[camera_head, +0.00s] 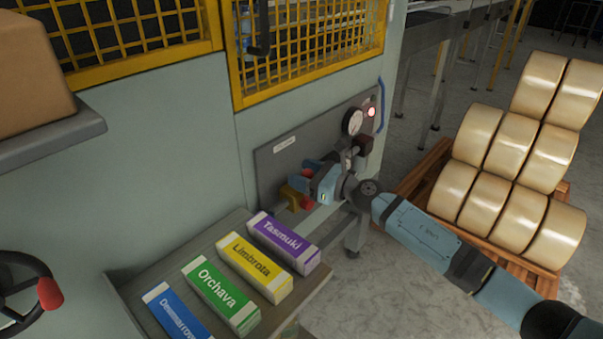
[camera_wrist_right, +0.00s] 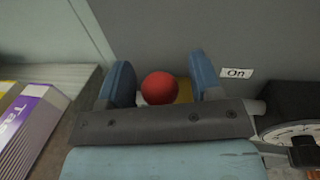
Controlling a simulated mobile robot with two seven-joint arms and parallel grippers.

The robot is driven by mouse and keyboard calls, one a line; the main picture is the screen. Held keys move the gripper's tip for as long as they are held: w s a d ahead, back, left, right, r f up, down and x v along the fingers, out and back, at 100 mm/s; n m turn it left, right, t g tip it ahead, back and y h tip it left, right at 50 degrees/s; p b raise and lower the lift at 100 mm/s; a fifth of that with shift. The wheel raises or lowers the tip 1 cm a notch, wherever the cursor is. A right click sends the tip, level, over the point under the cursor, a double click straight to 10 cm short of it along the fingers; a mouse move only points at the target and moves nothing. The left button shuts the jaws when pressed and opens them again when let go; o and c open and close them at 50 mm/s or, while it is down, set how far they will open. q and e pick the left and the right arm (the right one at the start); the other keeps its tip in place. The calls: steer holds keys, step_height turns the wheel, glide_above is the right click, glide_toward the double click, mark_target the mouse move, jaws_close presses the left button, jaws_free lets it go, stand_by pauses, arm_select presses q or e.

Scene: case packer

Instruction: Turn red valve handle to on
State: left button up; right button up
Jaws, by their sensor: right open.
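The red ball of the valve handle (camera_wrist_right: 160,88) lies between the two blue fingers of my right gripper (camera_wrist_right: 162,78) in the right wrist view. The fingers are open, one on each side of the ball; I cannot tell whether either touches it. A yellow part shows just behind the ball. In the head view my right gripper (camera_head: 313,183) is at the grey valve panel, where red and yellow parts (camera_head: 292,198) show beside it. A white "On" label (camera_wrist_right: 236,73) is on the panel, right of the fingers. My left gripper is not in view.
A pressure gauge (camera_head: 352,121) and a lit red lamp (camera_head: 371,112) are on the panel, above the gripper. A shelf (camera_head: 318,290) with several coloured cartons lies below left. A handwheel (camera_head: 45,290) is at far left. Tan rolls (camera_head: 515,145) on a pallet stand right.

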steer(key=shift+w+a, duration=0.2)
steer(key=shift+a, duration=0.15)
jaws_close()
steer(key=shift+w+d, duration=0.1)
steer(key=w+d+m+b, duration=0.1)
steer(key=m, duration=0.1)
steer(key=w+d+m+b, duration=0.1)
steer(key=shift+f+m+t+y, duration=0.3)
steer(key=shift+f+m, duration=0.05)
steer(key=shift+m, duration=0.05)
steer(key=shift+w+d+f+m+t+b, duration=0.2)
steer(key=shift+w+d+m+b, duration=0.2)
steer(key=shift+m, duration=0.45)
steer(key=shift+w+d+f+m+t+b, duration=0.1)
steer(key=shift+w+d+f+m+b, duration=0.25)
steer(key=shift+m, duration=0.5)
steer(key=shift+d+r, duration=0.1)
